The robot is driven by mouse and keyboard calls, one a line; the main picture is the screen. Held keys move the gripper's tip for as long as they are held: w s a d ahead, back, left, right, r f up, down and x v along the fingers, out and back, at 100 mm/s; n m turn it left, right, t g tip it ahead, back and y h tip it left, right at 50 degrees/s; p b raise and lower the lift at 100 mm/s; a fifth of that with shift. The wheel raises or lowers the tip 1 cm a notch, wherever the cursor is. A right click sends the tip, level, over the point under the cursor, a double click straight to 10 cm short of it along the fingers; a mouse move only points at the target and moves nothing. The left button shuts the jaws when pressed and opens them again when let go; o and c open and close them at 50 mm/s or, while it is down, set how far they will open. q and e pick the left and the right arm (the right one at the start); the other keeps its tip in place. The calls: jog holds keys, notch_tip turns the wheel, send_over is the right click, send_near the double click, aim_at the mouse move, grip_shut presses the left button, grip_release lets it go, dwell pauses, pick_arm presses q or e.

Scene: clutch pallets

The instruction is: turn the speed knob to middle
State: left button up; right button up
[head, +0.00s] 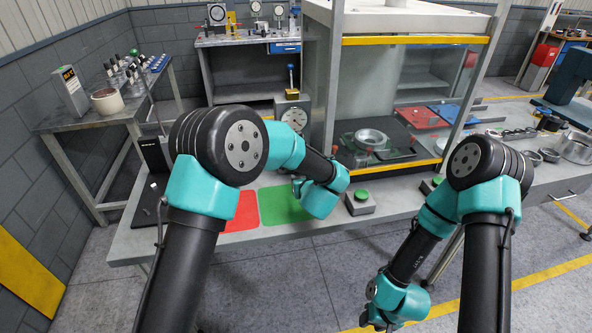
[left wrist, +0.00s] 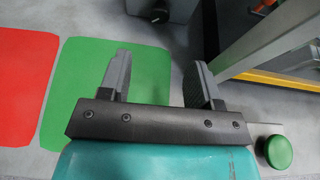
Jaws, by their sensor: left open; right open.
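A dark round knob (left wrist: 155,13) on a grey housing shows at the top edge of the left wrist view; it may be the speed knob, but its pointer and setting cannot be read. My left gripper (left wrist: 158,78) is open and empty, its two fingers apart above the green mat and the bench, short of the knob. In the head view my left arm covers the area around the knob, and the left fingers are hidden behind the wrist. My right gripper (head: 374,321) hangs low at the bottom edge, in front of the bench, with no object seen in it.
A green mat (left wrist: 135,65) and a red mat (left wrist: 22,70) lie on the bench. A green push button (head: 361,195) stands right of the green mat. A framed enclosure (head: 398,41) with yellow edges stands behind. A dial gauge (head: 294,118) is behind my left arm.

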pick_arm(q)
jog(key=x, duration=1.3)
jog(key=c, duration=0.9)
